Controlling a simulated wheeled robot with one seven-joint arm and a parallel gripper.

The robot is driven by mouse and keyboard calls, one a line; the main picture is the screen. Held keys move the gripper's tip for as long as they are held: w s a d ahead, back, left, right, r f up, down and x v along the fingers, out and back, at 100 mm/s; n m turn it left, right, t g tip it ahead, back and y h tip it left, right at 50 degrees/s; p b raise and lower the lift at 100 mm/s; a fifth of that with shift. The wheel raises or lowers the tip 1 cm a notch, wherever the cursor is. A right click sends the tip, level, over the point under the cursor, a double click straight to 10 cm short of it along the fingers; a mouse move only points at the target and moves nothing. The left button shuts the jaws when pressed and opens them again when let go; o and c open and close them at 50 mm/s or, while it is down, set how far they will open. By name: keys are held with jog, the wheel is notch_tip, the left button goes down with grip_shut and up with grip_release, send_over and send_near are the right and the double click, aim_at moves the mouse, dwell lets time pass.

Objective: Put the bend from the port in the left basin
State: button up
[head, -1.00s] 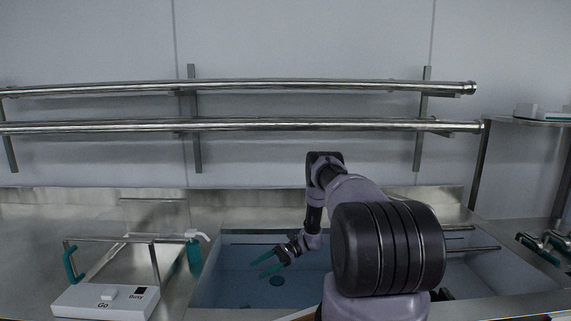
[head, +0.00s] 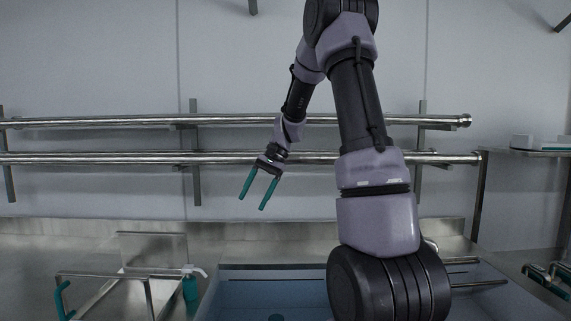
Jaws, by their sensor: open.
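My gripper (head: 252,202) is open and empty. Its two teal fingers point down and to the left, above the basin area and in front of the back wall. The left basin (head: 245,286) lies below it, with a blue interior and a dark round spot (head: 277,317) on its floor at the bottom edge of the picture. I cannot tell whether that spot is a drain. The right basin (head: 490,302) is partly hidden behind my arm. I cannot make out the bend or the port in this view.
Two long steel pipes (head: 100,157) run along the wall on brackets behind my gripper. A wire-framed tray (head: 105,297) and a teal bottle with a white top (head: 190,287) stand left of the basin. Teal-and-steel fittings (head: 545,278) and a shelf (head: 530,152) are at right.

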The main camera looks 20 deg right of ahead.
jog(key=s+r+n+t+h, duration=0.1)
jog(key=s+r+t, duration=0.3)
jog(key=s, duration=0.7)
jog(key=s+r+n+t+h, duration=0.2)
jog(key=s+r+t+h, duration=0.1)
jog(key=s+r, duration=0.6)
jog(key=s+t, duration=0.1)
jog(key=s, duration=0.2)
jog(key=shift+n, duration=0.3)
